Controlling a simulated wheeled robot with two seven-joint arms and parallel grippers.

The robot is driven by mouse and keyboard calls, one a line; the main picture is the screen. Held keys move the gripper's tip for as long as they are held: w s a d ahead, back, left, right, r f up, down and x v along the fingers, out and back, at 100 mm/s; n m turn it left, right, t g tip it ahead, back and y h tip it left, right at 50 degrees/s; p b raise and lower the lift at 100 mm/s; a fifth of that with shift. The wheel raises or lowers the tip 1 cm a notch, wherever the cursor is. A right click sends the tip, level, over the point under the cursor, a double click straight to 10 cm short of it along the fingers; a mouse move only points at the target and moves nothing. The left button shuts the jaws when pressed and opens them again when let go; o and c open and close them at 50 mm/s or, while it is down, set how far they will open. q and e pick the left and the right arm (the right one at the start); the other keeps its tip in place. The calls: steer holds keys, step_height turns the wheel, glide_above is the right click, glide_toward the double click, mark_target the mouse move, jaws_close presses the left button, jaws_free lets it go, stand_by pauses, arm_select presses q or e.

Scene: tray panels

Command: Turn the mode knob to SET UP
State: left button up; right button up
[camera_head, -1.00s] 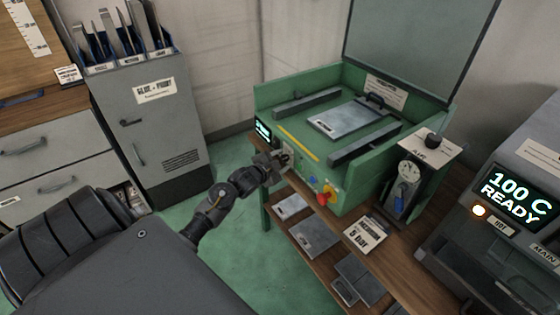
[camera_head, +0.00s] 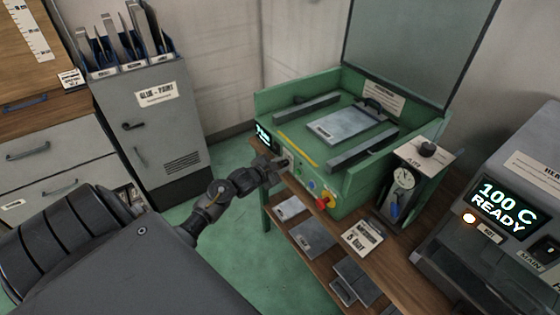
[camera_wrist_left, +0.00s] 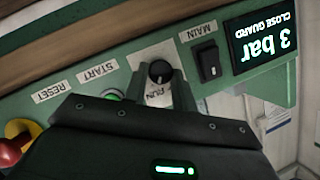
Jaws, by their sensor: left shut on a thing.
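The mode knob (camera_wrist_left: 160,72) is a small black round knob on a pale plate on the front of the green press (camera_head: 352,183). The wrist view shows the panel upside down, with the label RUN (camera_wrist_left: 157,95) beside the knob. The SET UP label cannot be made out. My left gripper (camera_wrist_left: 160,80) is shut on the knob, one finger on each side. In the head view my left gripper (camera_head: 284,163) is at the panel's left part and hides the knob. My right gripper is not in view.
On the panel are a MAIN switch (camera_wrist_left: 208,62), a display (camera_wrist_left: 262,40) reading 3 bar and CLOSE GUARD, a START button (camera_wrist_left: 113,95) and a red knob (camera_head: 325,202). A gauge unit (camera_head: 405,190) stands to the right. Metal plates (camera_head: 312,238) lie on the shelf below.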

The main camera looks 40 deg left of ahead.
arm_select(q)
steer(key=n+p, duration=0.1)
steer(key=p, duration=0.1)
steer(key=n+g+h+p, duration=0.1)
steer(key=shift+a+r+h+p, duration=0.25)
steer(key=shift+r+h+p, duration=0.05)
steer(key=shift+r+p, duration=0.1)
steer(key=shift+w+f+n+h+p, duration=0.1)
steer(key=shift+n+h+p, duration=0.4)
steer(key=shift+n, duration=0.3)
steer(key=shift+a+n+g+h+p, duration=0.15)
steer(key=shift+n+g+h+p, duration=0.2)
steer(key=shift+n, duration=0.25)
steer(key=shift+a+f+n+h, duration=0.1)
steer(key=shift+f+n+h, duration=0.05)
steer(key=shift+n+h, duration=0.4)
steer(key=shift+w+a+n+g+h+b, duration=0.1)
steer(key=shift+n+g+h+b, duration=0.25)
steer(key=shift+n, duration=0.3)
steer(key=shift+a+f+n+h+b, duration=0.15)
steer(key=shift+n+h+b, duration=1.05)
steer(key=shift+n, duration=0.2)
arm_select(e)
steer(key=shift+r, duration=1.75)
arm_select(q)
steer(key=o, duration=1)
